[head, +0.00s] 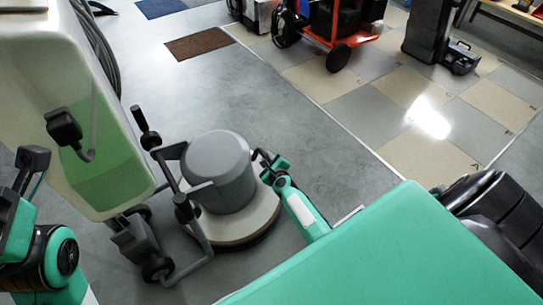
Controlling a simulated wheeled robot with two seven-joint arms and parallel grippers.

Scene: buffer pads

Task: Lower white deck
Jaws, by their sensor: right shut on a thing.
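The white deck (271,207) is a round, pale disc with a dark lower rim, low over the grey floor at the picture's middle. A grey motor housing (217,172) sits on top of it. A dark frame with handles (187,208) stands at its left. My right gripper (268,165) is at the deck's right edge, beside the housing, shut on a small dark handle (260,153). The exact grip is too small to see clearly.
A large white-and-green tank body (75,110) with a hose fills the upper left. A brown mat (199,44) lies behind. An orange wheeled cart (343,40) and a dark case (461,57) stand at the back. Grey floor is open behind the deck.

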